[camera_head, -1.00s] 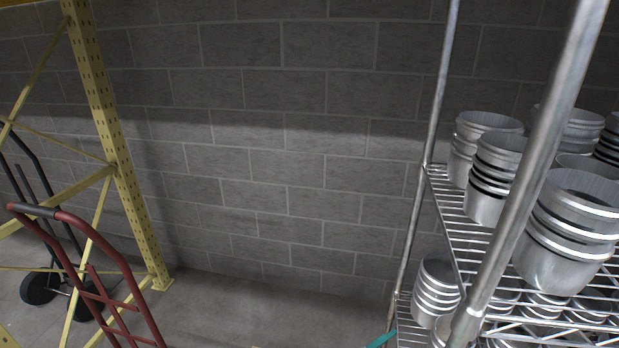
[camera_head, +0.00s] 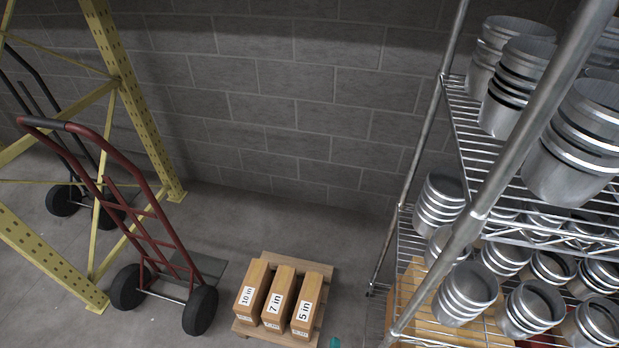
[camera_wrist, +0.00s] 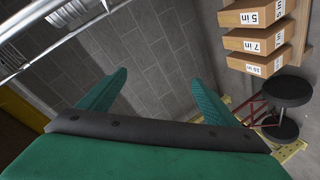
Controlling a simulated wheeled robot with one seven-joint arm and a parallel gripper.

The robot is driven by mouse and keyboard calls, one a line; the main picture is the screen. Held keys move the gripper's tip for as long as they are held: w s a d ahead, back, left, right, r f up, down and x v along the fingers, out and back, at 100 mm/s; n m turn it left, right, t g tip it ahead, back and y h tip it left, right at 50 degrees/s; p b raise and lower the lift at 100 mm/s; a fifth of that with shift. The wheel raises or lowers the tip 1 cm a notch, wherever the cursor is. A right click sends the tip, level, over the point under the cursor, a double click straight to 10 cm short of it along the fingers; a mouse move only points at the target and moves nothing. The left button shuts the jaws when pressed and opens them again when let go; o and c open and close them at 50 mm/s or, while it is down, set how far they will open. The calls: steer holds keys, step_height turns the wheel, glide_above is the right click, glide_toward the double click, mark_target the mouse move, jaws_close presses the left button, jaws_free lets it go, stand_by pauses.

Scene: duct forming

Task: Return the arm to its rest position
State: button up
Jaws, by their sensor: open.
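My gripper (camera_wrist: 160,90) shows in the wrist view with two green fingers spread wide apart. It is open and nothing is between the fingers. Behind it in that view are the grey block wall and floor. In the head view only a small teal patch (camera_head: 335,342) shows at the bottom edge, and the rest of my arm is out of view there.
A wire rack (camera_head: 466,160) with stacked metal duct pieces (camera_head: 575,145) stands at the right. Three labelled boxes (camera_head: 276,299) lie on a small pallet. A red hand truck (camera_head: 137,232) and a yellow rack frame (camera_head: 128,95) stand left. Floor at centre is clear.

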steer(key=s+a+r+m, duration=0.1)
steer(key=s+r+m, duration=0.2)
steer(key=s+m, duration=0.1)
steer(key=s+r+m+t+y, duration=0.1)
steer(key=s+r+m, duration=0.1)
steer(key=s+m, duration=0.3)
steer(key=shift+s+a+r+y, duration=0.3)
steer(key=shift+s+a+r, duration=0.1)
steer(key=shift+s, duration=0.6)
